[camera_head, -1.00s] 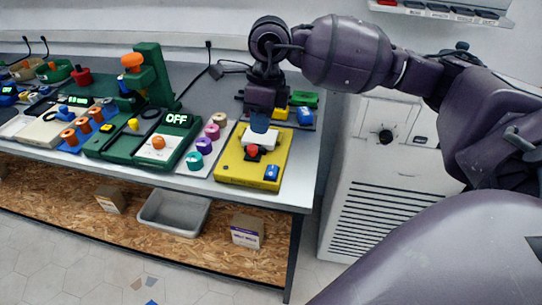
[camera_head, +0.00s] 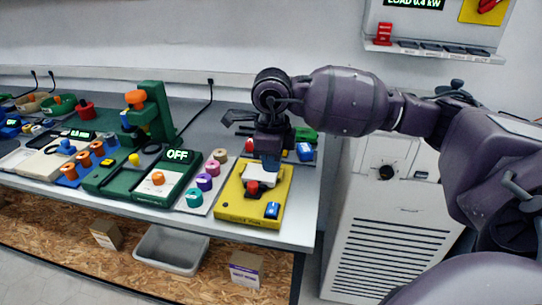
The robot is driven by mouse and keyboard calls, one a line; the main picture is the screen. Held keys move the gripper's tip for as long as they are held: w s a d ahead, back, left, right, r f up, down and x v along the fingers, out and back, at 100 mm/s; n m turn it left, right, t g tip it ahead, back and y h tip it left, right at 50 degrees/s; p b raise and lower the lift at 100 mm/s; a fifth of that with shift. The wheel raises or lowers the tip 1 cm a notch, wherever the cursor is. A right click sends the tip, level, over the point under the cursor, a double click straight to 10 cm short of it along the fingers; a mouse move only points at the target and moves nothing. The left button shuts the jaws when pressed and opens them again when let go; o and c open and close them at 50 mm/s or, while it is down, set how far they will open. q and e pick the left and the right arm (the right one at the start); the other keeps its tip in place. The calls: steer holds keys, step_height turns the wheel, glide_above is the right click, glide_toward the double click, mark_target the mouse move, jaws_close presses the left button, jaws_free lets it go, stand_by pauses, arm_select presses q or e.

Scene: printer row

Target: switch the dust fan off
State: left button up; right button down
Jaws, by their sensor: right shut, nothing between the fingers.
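No thing in view is clearly marked as the dust fan. Under my right gripper is a yellow control box (camera_head: 234,205) on the right end of the bench. It has a white raised part (camera_head: 258,177), a red button (camera_head: 252,188) and a blue switch (camera_head: 272,210). My right gripper (camera_head: 268,163) is shut and empty, pointing down at the white part just behind the red button. I cannot tell whether it touches. The gripper hides part of the box's back. My left gripper is not in view.
Left of the yellow box, a green device (camera_head: 187,172) shows OFF. Several coloured knobs stand between them. A white louvred cabinet (camera_head: 375,235) with a black dial is right of the bench (camera_head: 300,225). A wall panel (camera_head: 420,32) shows a load reading. A grey bin (camera_head: 172,250) sits below.

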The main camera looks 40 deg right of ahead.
mark_target(271, 201)
step_height(271, 201, down, 9)
steer(key=shift+r+b, duration=0.2)
steer(key=shift+b, duration=0.25)
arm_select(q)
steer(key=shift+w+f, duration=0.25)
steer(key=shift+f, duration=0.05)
arm_select(e)
steer(key=shift+f, duration=0.65)
steer(key=shift+f, duration=0.3)
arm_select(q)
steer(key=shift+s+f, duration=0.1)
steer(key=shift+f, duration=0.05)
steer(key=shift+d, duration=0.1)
arm_select(e)
steer(key=shift+r, duration=0.15)
steer(key=shift+r, duration=0.8)
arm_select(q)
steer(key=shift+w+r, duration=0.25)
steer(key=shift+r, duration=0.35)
